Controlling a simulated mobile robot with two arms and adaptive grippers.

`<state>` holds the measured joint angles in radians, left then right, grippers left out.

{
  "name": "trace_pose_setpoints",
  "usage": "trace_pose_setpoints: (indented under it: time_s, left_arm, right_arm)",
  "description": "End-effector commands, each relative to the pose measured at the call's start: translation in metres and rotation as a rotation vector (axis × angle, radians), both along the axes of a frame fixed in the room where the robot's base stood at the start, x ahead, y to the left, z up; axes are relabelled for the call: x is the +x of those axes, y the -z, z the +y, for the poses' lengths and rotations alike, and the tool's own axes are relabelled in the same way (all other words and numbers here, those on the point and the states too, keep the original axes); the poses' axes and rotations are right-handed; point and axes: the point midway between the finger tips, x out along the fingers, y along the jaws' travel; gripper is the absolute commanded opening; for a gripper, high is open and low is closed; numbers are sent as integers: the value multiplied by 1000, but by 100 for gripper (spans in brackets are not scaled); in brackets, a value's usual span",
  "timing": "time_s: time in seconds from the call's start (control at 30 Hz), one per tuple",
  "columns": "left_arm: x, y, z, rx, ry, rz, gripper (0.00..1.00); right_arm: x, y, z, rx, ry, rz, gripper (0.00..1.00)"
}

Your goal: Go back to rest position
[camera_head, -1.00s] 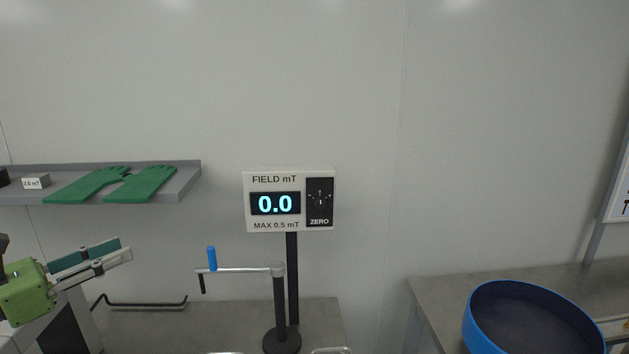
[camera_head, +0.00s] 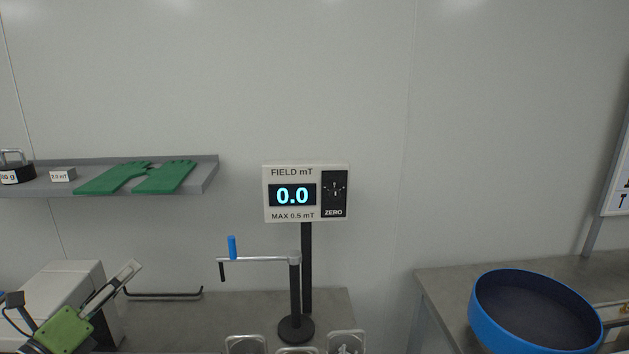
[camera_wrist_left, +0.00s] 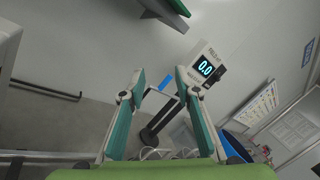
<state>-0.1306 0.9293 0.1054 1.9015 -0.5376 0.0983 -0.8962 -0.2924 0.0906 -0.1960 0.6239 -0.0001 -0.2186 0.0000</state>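My left gripper (camera_head: 122,280) is at the lower left of the head view, raised beside a white box-shaped machine. In the left wrist view its two teal-padded fingers (camera_wrist_left: 158,88) stand apart with nothing between them, so it is open and empty. My right gripper is in neither view. The field meter (camera_head: 306,193) on a black post reads 0.0. In front of it stands a probe stand (camera_head: 294,290) with a horizontal arm and a blue handle (camera_head: 232,247); the left gripper is to its left and apart from it.
A wall shelf (camera_head: 208,176) holds green gloves (camera_head: 135,178), a small 2.0 mT block (camera_head: 63,174) and a black weight (camera_head: 16,173). The white machine (camera_head: 75,275) is close to my left arm. A blue bowl (camera_head: 490,330) stands on the right bench. Metal trays (camera_head: 345,334) show at the bottom edge.

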Motion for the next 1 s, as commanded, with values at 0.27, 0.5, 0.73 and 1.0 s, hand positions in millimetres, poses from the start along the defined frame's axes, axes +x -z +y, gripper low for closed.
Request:
trace_pose_setpoints:
  time_s: [0.27,0.5,0.73,1.0]
  left_arm:
    - [-44,128,-2,-795,-341,331,30]
    - [-150,257,-50,-1447,-763,688,30]
    - [-239,307,-106,-1751,-1069,907,30]
    - [-316,323,-160,-1929,-1344,1086,30]
  right_arm:
    - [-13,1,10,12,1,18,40]
    - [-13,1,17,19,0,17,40]
    - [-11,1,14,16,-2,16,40]
    - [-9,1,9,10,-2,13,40]
